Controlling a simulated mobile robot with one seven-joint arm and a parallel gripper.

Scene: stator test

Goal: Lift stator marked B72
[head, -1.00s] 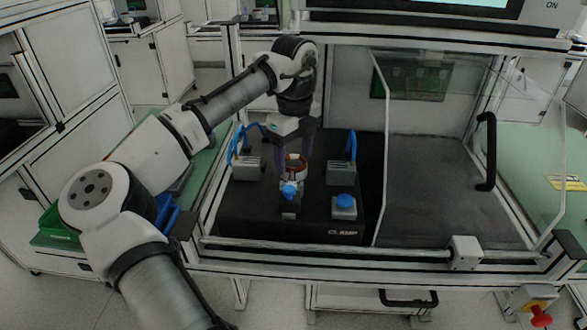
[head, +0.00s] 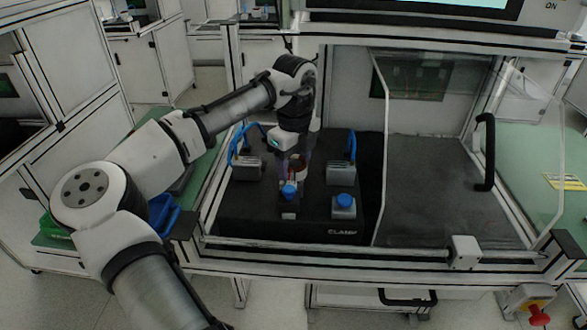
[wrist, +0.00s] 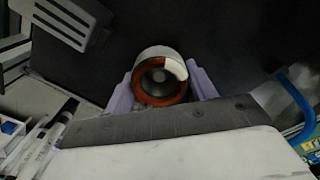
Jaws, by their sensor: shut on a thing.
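The stator (wrist: 160,82) is a short ring with a copper-orange winding, a dark bore and a white outer part. In the wrist view it sits between the two purple fingers of my gripper (wrist: 160,90), which is shut on it. In the head view my gripper (head: 296,160) points down over the black clamp fixture, and the stator (head: 297,161) is partly hidden by the fingers. The B72 marking is not readable in either view. I cannot tell whether the stator touches the fixture below it.
The black fixture base (head: 270,226) carries blue-knobbed clamps (head: 345,203) in front and grey blocks (head: 247,171) with blue hoses at both sides. A clear door (head: 535,150) with a black handle stands at right. A dark bare surface (head: 430,200) lies right of the fixture.

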